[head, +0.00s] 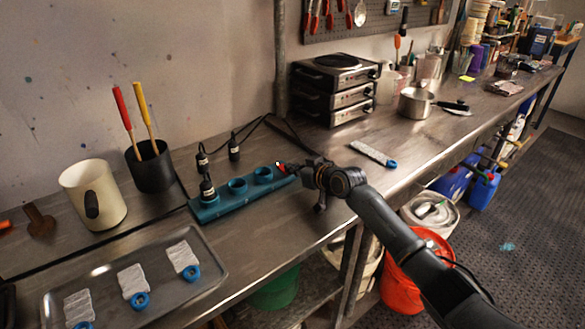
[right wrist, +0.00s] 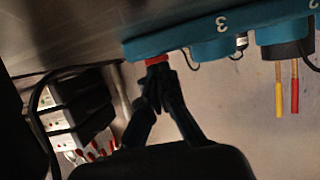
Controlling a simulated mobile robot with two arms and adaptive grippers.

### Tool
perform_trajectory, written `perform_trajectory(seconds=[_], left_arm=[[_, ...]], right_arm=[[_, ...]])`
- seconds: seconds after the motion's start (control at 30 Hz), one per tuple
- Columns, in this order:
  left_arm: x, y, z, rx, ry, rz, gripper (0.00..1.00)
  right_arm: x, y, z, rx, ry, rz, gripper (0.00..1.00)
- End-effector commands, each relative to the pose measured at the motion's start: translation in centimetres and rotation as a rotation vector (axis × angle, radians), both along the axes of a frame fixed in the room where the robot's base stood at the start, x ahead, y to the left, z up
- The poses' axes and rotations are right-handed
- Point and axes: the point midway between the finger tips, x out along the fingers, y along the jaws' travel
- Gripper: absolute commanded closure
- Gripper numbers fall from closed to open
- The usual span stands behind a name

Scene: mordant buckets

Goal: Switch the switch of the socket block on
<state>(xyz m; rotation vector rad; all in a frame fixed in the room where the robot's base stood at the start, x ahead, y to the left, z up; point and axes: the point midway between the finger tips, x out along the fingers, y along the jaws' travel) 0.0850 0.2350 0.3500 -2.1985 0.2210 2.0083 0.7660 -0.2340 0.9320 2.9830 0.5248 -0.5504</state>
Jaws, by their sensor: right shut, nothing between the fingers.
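The teal socket block (head: 222,207) lies on the steel bench, with a black plug (head: 207,188) in its left socket and two sockets without plugs beside it. Its red switch (head: 281,168) is at the block's right end, partly hidden by my right gripper (head: 291,170). In the right wrist view the block (right wrist: 185,45) appears upside down, and the red switch (right wrist: 157,60) is right at the tips of my right gripper (right wrist: 158,80). The fingers are shut and empty, touching or almost touching the switch. I cannot tell the switch's position. My left gripper is not in view.
Two black plugs (head: 233,148) with cables stand behind the block. A dark cup (head: 151,170) with tools and a cream mug (head: 93,195) stand left. A metal tray (head: 215,264) with tagged swatches lies in front. Stacked hotplates (head: 335,88) stand behind right.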

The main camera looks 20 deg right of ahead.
Motion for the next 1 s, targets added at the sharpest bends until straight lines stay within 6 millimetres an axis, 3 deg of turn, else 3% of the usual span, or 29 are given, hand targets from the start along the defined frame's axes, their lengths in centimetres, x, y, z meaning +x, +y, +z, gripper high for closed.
perform_trajectory(seconds=[0.27, 0.6, 1.0], left_arm=[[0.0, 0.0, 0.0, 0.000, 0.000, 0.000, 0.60], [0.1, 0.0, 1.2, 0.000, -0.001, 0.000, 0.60], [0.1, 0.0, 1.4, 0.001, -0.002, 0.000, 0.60]], right_arm=[[-0.1, 0.0, -0.3, -0.001, 0.004, 0.001, 1.00], [-0.1, 0.0, 1.3, -0.001, 0.003, 0.000, 1.00], [0.0, 0.0, 1.5, -0.001, 0.002, 0.000, 1.00]])
